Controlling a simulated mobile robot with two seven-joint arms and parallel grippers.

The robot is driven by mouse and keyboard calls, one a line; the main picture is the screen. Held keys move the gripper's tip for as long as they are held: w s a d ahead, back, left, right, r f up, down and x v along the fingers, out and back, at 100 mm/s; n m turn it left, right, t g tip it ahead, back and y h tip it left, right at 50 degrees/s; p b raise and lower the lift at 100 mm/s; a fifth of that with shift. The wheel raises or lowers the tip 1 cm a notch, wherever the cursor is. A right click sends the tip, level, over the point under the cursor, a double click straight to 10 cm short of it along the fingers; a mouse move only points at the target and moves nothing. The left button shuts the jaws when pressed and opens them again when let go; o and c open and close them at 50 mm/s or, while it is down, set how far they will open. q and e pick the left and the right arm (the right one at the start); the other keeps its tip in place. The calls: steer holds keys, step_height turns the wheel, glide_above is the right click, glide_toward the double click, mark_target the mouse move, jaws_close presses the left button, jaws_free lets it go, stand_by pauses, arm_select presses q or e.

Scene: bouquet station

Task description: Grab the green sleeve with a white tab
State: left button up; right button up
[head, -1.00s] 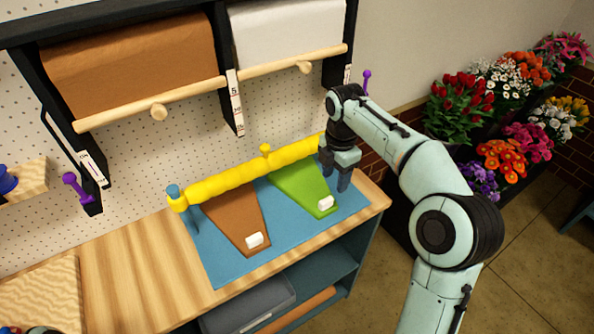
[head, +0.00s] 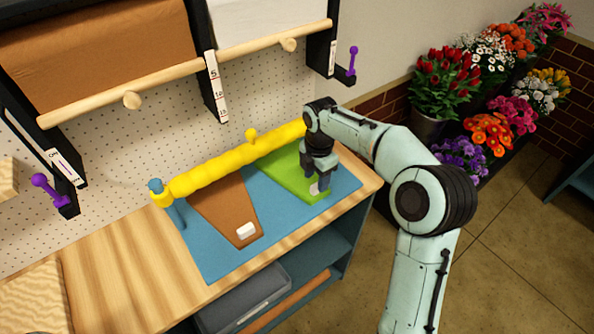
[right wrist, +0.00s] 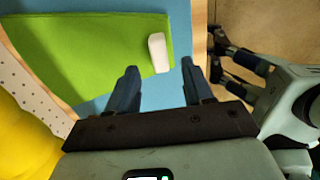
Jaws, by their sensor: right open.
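The green sleeve (head: 284,173) lies flat on the blue mat (head: 213,264), to the right of the brown sleeve (head: 222,207). Its white tab (head: 314,188) is at its near right end, partly hidden by my gripper in the head view. In the right wrist view the green sleeve (right wrist: 95,55) fills the upper left, and its white tab (right wrist: 158,52) stands ahead of the jaws. My right gripper (head: 319,176) is above the tab end, pointing down. Its fingers (right wrist: 160,82) are apart, with nothing between them.
A long yellow roll (head: 235,158) runs behind the sleeves. The brown sleeve has its own white tab (head: 246,230). Paper rolls hang on the rack above. Bare wood counter (head: 130,270) lies to the left; the counter's right edge is close by.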

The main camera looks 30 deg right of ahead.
mark_target(316, 186)
step_height(316, 186, down, 3)
steer(key=shift+f, duration=0.2)
jaws_close()
steer(key=shift+r, duration=0.1)
